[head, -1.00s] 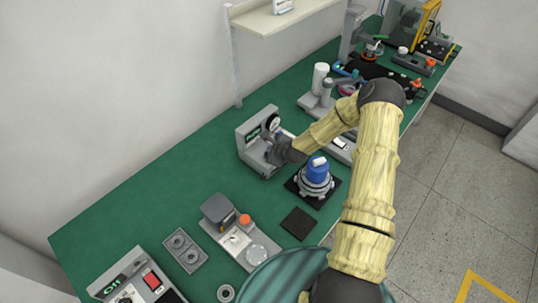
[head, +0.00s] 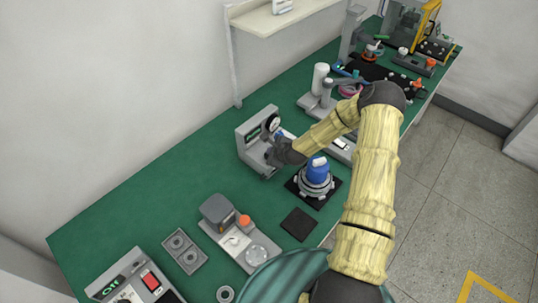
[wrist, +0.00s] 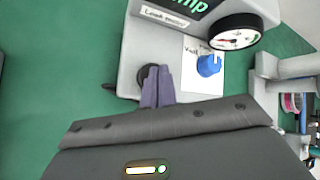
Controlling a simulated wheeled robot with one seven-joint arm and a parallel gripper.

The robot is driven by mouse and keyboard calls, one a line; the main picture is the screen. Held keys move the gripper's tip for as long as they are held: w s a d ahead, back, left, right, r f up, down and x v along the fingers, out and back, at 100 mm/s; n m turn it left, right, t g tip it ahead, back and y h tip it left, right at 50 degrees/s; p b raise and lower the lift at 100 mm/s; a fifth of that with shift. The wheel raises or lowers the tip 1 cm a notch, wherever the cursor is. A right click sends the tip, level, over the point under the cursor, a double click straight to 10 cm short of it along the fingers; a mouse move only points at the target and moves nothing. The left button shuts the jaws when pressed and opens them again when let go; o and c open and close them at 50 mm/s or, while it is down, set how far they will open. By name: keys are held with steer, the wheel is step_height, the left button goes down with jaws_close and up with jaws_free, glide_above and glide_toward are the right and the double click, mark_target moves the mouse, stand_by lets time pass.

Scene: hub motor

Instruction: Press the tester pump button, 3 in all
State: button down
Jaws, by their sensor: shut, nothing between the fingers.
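The leak tester (head: 248,137) is a grey unit on the green bench, with a round gauge (head: 273,122) on it. In the wrist view the tester (wrist: 140,45) fills the upper middle, with its gauge (wrist: 235,32) and a blue knob (wrist: 209,65) to the right. A dark round button (wrist: 143,78) sits at its lower left, partly hidden behind my fingertips. My gripper (wrist: 157,72) is shut and empty, with its tips over the button. I cannot tell whether they touch it or whether it is pressed in. In the head view my gripper (head: 272,154) is at the tester's front.
A blue-topped hub motor (head: 317,172) stands on a dark pad just right of my gripper. A black square pad (head: 299,224) and a grey fixture with an orange button (head: 245,219) lie nearer. The bench left of the tester is clear.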

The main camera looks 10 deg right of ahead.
steer(key=shift+f+b, duration=0.55)
steer(key=shift+f, duration=0.2)
stand_by(0.8)
steer(key=shift+r, duration=0.1)
steer(key=shift+r+p, duration=0.9)
steer(key=shift+r, duration=0.45)
steer(key=shift+r+p, duration=1.6)
steer(key=shift+r, duration=0.9)
stand_by(0.4)
